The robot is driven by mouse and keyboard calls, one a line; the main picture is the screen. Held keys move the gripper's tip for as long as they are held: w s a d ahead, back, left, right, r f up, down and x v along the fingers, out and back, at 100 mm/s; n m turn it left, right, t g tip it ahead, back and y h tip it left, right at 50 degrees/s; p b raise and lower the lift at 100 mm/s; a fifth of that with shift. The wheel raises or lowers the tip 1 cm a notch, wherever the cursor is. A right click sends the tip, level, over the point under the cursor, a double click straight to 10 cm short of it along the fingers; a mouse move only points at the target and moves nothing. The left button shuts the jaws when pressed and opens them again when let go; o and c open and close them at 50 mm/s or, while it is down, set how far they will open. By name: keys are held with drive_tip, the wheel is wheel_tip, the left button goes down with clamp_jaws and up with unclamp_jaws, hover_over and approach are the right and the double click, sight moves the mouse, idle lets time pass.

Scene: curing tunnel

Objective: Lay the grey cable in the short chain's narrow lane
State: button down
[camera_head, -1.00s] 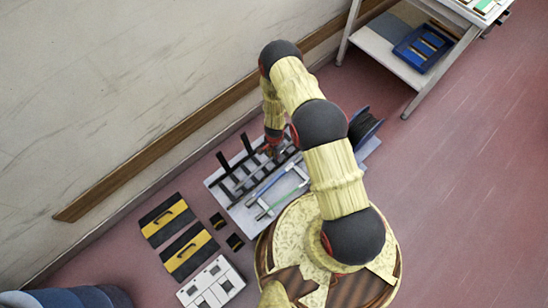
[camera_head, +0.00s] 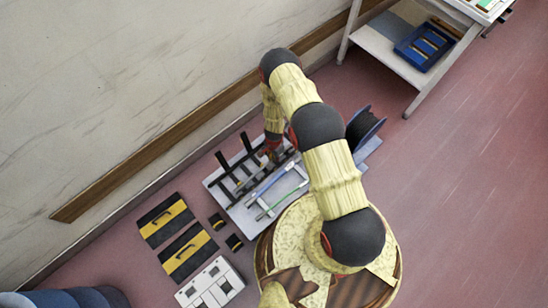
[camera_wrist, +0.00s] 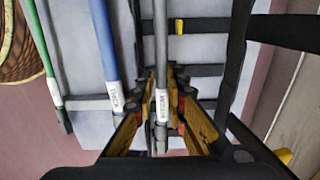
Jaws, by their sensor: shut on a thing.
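My gripper (camera_wrist: 163,82) is shut on the grey cable (camera_wrist: 161,42), which runs lengthwise between its yellow-and-black fingers in the wrist view. A white label is on the cable near the fingers. Black chain frames with crossbars (camera_wrist: 198,70) lie beneath and to the right of the cable. The narrow lane cannot be made out clearly, and I cannot tell whether the cable touches the chain. In the head view my gripper (camera_head: 272,147) is low over the pale board (camera_head: 240,215), partly hidden by my arm.
A blue cable (camera_wrist: 104,42) and a green cable (camera_wrist: 46,48) lie left of the grey one. Yellow-black cases (camera_head: 188,250) and a white box (camera_head: 211,284) lie at lower left. The wall is close behind the board.

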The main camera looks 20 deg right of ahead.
drive_tip(key=c, duration=1.8)
unclamp_jaws()
drive_tip(key=shift+c, duration=0.2)
